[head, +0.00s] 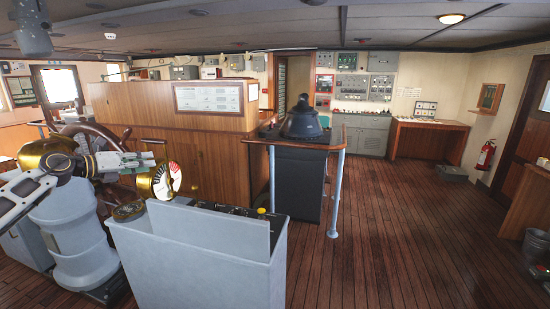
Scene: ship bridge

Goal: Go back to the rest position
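My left gripper (138,161) is in the left part of the head view, on my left arm (28,196), which comes in from the left edge. Its pale fingers point right, in front of the ship's wheel and beside the brass-rimmed dial. The fingers lie close together in the picture, and I cannot tell whether they are open or shut. I see no object held between them. My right gripper and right arm are not in view.
A grey console (190,262) stands close in front, with a brass-rimmed dial (167,181) at its left. The ship's wheel (94,136) is behind my gripper. A dark-topped stand with railing (300,170) is mid-view.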

